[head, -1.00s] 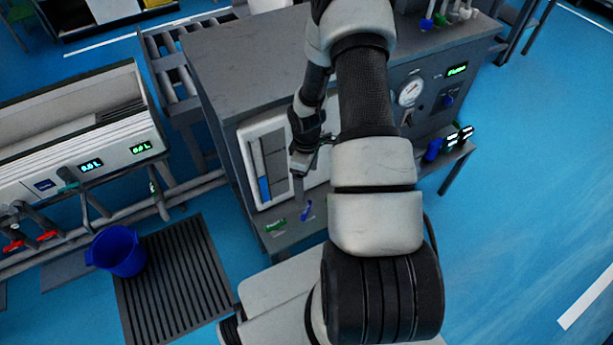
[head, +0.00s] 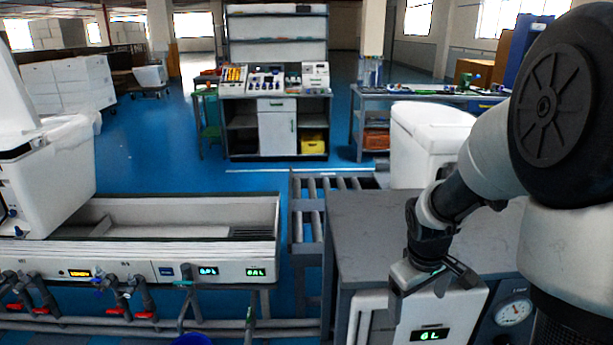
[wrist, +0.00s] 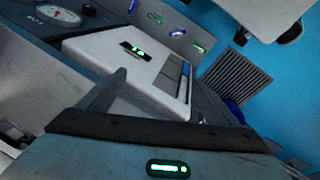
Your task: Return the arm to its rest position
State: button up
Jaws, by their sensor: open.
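My gripper (head: 430,288) is at the lower right of the head view, at the end of my bent arm. It hangs pointing down by the front edge of the grey test bench (head: 375,225). Its fingers are spread apart and I see nothing held between them. Behind and below it is a white panel (head: 465,318) with a green "6L" display. In the wrist view the white panel (wrist: 120,52) lies beyond the fingers, apparently with a gap. The contact between gripper and bench cannot be judged exactly.
A pressure gauge (head: 513,312) sits right of the panel. A white toilet tank (head: 428,135) stands behind the bench. A long trough (head: 170,225) with taps is on the left, beside a roller conveyor (head: 308,215). Blue floor (head: 150,150) is open farther back.

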jog(key=s+a+r+m+t+y, duration=0.1)
jog(key=s+a+r+m+t, duration=0.1)
jog(key=s+a+r, duration=0.5)
jog(key=s+a+r+m+t+y, duration=0.1)
jog(key=s+a+r+m, duration=0.2)
jog(key=s+r, duration=0.7)
notch_tip(320, 180, up, 18)
jog(key=p, duration=1.8)
jog(key=shift+d, duration=0.15)
jog(key=shift+d, duration=0.1)
